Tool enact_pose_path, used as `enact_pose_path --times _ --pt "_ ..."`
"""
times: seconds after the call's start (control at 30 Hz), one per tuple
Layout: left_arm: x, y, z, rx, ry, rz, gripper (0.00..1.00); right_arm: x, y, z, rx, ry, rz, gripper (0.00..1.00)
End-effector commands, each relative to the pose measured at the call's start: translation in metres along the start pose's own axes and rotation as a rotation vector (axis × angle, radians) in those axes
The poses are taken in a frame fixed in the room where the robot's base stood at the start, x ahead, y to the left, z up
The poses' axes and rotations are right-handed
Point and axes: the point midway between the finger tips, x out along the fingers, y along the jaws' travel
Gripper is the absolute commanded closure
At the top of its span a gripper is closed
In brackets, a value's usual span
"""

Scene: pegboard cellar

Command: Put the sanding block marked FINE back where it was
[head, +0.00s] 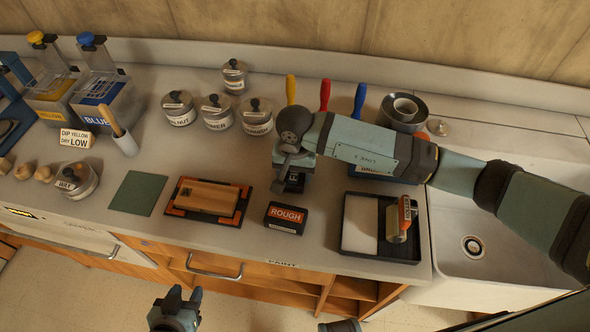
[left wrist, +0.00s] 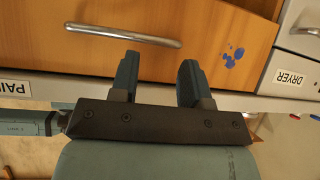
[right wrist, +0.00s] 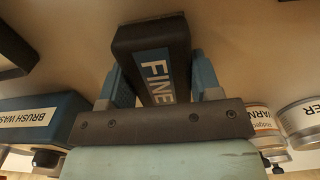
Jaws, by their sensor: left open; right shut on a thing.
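The dark sanding block marked FINE (right wrist: 153,85) is between the fingers of my right gripper (right wrist: 162,88), which is shut on it. In the head view my right gripper (head: 292,168) is at the counter's middle, behind the ROUGH block, and mostly hides the FINE block. I cannot tell whether the block touches the counter. The block marked ROUGH (head: 286,216), with an orange label, stands near the front edge. My left gripper (head: 180,294) is open and empty in front of the drawers; it also shows in the left wrist view (left wrist: 157,80).
A wooden board (head: 207,197) lies on an orange-cornered holder, left of ROUGH. A green sheet (head: 138,193) lies further left. A black tray (head: 378,250) with a roller is right. Lidded tins (head: 218,113) and coloured handles (head: 325,95) stand behind; the sink (head: 475,220) is far right.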

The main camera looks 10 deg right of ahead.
Motion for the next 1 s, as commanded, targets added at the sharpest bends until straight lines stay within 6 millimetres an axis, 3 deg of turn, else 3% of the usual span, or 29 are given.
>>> enact_pose_path --times 0.23,0.27,0.37,0.77,1.0 --pt "0.003 0.000 0.005 -0.002 -0.001 0.000 0.57 0.005 0.000 0.000 0.000 0.000 0.000 0.64" --pt "0.003 0.000 0.004 -0.003 -0.002 0.001 0.57 0.004 0.000 0.000 0.001 0.000 0.001 0.37" --pt "0.002 0.000 0.004 -0.003 -0.004 0.001 0.57 0.003 0.000 0.000 0.001 0.000 0.001 0.16" --pt "0.000 -0.001 0.001 0.000 -0.003 -0.001 0.57 -0.005 0.000 -0.001 0.000 0.001 -0.001 0.16" --pt "0.005 -0.001 0.011 -0.002 -0.008 -0.001 0.57 -0.052 0.000 -0.001 -0.001 0.005 -0.002 0.16"
